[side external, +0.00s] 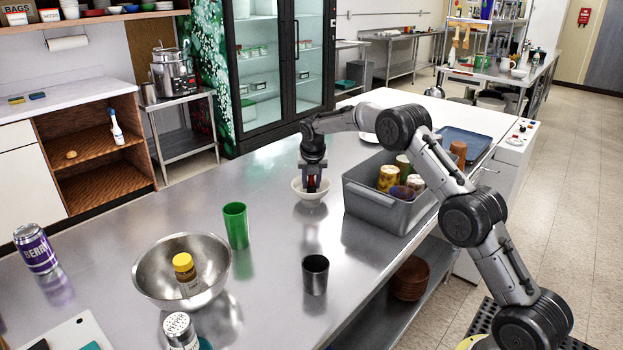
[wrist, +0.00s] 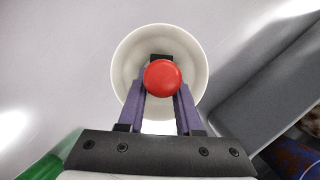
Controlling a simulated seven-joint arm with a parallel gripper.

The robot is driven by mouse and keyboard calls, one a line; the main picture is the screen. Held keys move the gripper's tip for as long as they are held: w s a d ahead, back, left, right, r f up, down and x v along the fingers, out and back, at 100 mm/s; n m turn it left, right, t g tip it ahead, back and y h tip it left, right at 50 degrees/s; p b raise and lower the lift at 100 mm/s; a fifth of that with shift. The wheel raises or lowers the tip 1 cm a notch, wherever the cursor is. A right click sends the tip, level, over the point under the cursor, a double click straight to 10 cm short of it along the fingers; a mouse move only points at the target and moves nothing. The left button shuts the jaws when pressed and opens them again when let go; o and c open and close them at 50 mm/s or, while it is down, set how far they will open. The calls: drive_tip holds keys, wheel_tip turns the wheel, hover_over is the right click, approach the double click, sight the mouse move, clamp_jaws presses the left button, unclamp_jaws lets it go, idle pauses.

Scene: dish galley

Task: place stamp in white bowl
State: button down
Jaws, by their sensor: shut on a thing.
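The stamp (wrist: 163,78) shows in the wrist view as a round red knob with a dark part behind it. My gripper (wrist: 160,100) is shut on it, one purple finger on each side. The white bowl (wrist: 197,62) lies directly below, and the stamp appears within the bowl's rim from above. In the side external view the white bowl (side external: 311,194) stands on the steel counter, with my gripper (side external: 312,186) pointing straight down at its opening. The stamp's lower end is hidden, so I cannot tell whether it touches the bowl's bottom.
A grey bin (side external: 386,208) with several cups and cans stands close to the bowl's right. A green cup (side external: 236,226), a dark cup (side external: 315,275) and a steel bowl (side external: 150,277) holding a yellow-capped jar (side external: 184,268) stand nearer the camera.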

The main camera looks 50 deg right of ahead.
drive_tip(key=c, duration=0.5)
unclamp_jaws()
drive_tip(key=shift+r, duration=3.5)
